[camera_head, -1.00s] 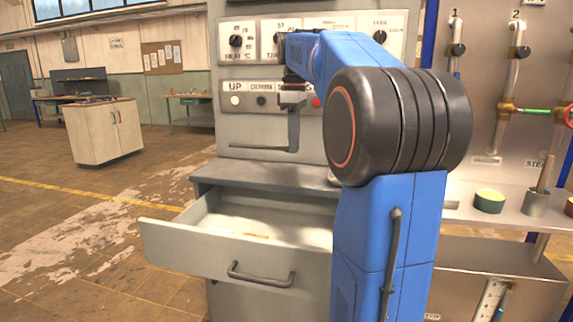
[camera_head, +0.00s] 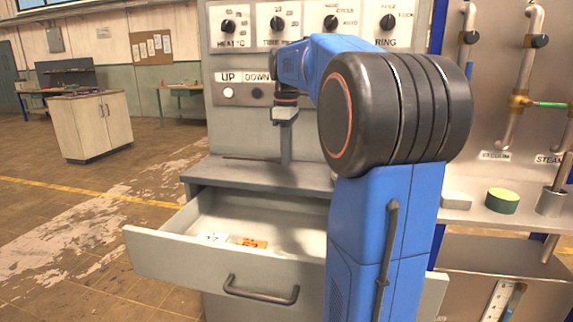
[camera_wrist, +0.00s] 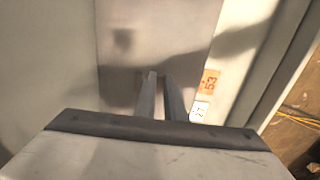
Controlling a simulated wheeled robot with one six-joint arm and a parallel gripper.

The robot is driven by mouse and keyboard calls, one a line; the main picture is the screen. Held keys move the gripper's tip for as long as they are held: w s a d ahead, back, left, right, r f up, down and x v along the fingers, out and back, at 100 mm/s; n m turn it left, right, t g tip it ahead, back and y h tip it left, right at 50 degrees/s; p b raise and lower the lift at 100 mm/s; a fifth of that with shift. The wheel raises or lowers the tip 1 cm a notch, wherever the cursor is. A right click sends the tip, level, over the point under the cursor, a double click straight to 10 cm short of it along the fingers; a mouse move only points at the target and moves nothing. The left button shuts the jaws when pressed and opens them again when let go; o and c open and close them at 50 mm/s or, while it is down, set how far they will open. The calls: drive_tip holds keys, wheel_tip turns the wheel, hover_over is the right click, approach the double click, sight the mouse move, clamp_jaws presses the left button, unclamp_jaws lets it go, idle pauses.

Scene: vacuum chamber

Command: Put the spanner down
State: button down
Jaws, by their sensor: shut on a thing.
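The spanner (camera_head: 245,158) shows in the head view as a thin dark bar lying level, sticking out to the left from my fingertips. My gripper (camera_head: 286,159) points straight down over the grey ledge (camera_head: 225,173) of the cabinet, shut on the spanner. The spanner is close over the rear of the ledge; I cannot tell whether it touches. In the wrist view my gripper's two fingers (camera_wrist: 161,78) are close together, and I cannot make out the spanner between them.
An open drawer (camera_head: 190,262) juts out below the ledge, holding a white card (camera_head: 213,238) and an orange card (camera_head: 250,243). Above are the dial panel and the UP and DOWN buttons (camera_head: 228,92). The ledge's left part is clear.

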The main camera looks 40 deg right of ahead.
drive_tip(key=shift+f, duration=1.5)
drive_tip(key=c, duration=1.8)
unclamp_jaws()
drive_tip(key=shift+f, duration=0.1)
wheel_tip(320, 180, up, 12)
drive_tip(key=shift+r, duration=0.1)
